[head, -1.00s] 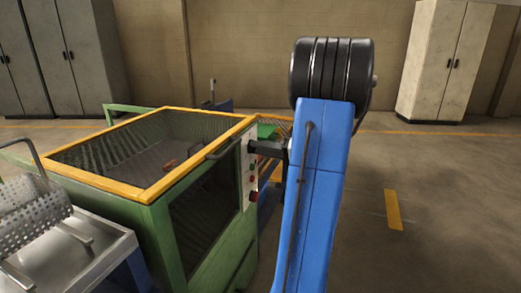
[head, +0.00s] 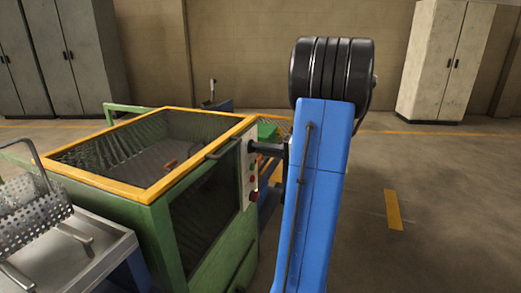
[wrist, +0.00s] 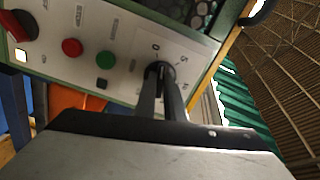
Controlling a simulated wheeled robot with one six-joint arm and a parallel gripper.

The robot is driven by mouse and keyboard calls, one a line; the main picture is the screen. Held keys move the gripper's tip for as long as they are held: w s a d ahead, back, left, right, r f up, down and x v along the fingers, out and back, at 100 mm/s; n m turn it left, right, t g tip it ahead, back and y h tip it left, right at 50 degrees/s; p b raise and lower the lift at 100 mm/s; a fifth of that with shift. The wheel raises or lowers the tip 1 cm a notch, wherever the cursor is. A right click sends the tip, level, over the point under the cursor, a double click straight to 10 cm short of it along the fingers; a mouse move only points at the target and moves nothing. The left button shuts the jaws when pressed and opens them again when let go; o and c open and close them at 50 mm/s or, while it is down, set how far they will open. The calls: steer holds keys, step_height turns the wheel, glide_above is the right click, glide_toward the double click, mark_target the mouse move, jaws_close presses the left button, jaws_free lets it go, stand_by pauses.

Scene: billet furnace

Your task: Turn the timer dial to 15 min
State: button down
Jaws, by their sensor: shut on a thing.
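The timer dial (wrist: 158,68) is a dark round knob on the pale control panel (wrist: 120,48) of the green machine. In the wrist view my gripper (wrist: 160,78) is shut on the dial, with its two dark fingers on either side of it. A few scale marks, including a 0 and a 5, show around the dial. The fingers hide part of the scale, and I cannot read the dial's setting. In the head view my gripper (head: 254,147) reaches the upper part of the panel from the right.
The panel also carries a green button (wrist: 105,59), a red button (wrist: 72,47) and a larger red knob (wrist: 18,25). The yellow-rimmed green machine (head: 160,215) stands left of my arm. A metal tray (head: 95,262) is at the lower left. Floor at right is clear.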

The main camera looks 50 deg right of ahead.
steer(key=shift+f+m, duration=0.1)
steer(key=shift+m, duration=16.3)
steer(key=c, duration=1.8)
jaws_free()
steer(key=shift+d, duration=0.1)
steer(key=shift+c, duration=0.2)
